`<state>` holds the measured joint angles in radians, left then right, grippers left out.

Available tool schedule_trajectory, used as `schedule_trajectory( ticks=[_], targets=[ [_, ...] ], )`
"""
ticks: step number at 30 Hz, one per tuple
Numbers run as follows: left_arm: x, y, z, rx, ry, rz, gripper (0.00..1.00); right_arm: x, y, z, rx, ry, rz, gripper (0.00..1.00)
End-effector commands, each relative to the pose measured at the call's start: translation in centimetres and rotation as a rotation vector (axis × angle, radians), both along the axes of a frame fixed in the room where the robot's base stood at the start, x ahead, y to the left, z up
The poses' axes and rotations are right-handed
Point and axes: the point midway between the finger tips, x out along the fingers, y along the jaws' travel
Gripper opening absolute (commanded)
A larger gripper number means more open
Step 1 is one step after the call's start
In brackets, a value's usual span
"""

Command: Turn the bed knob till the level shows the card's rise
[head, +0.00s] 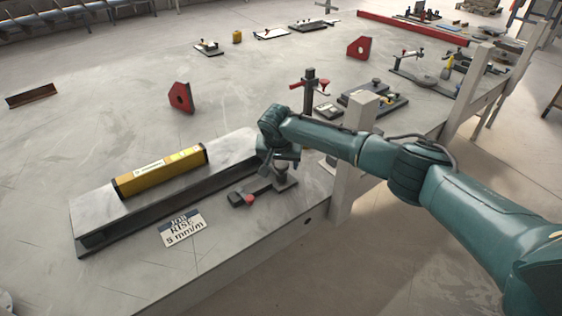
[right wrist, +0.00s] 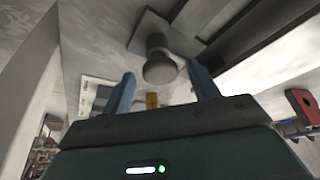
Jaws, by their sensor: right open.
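The yellow spirit level (head: 160,171) lies on top of the long grey bed (head: 95,214) in the head view. Its bubble is too small to read. The white card (head: 183,228) lies in front of the bed and reads "JOB RISE 5 mm/m". My right gripper (head: 281,166) is beside the bed's right end, partly hiding the knob there. In the right wrist view, my right gripper (right wrist: 162,88) has its two fingers apart. A dark round knob (right wrist: 159,66) shows beyond and between them, with no clear contact. My left gripper is in neither view.
A dark clamp with a red tip (head: 249,199) lies on the table by the bed's right end. A red block (head: 181,97) and a tool stand with a red handle (head: 309,90) stand behind. A pale post (head: 355,150) rises at the table's front edge. The table's left side is mostly clear.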

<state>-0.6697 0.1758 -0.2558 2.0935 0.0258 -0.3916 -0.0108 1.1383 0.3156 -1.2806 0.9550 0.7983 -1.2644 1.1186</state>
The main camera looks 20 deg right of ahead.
Motion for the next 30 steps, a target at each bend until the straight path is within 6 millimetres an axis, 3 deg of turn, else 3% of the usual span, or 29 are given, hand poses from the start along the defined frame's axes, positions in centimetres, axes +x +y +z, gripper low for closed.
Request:
schedule_trajectory(
  ticks=[4, 20, 30],
  targets=[
    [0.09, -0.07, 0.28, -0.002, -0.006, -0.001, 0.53, -0.01, 0.04, 0.02, 0.0, 0.0, 0.0, 0.59],
    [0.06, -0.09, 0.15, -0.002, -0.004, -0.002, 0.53, -0.01, 0.04, 0.06, 0.0, 0.0, 0.0, 0.17],
    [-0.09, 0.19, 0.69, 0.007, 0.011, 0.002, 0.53, -0.1, -0.02, 0.27, 0.004, 0.002, 0.064, 0.17]
  ],
)
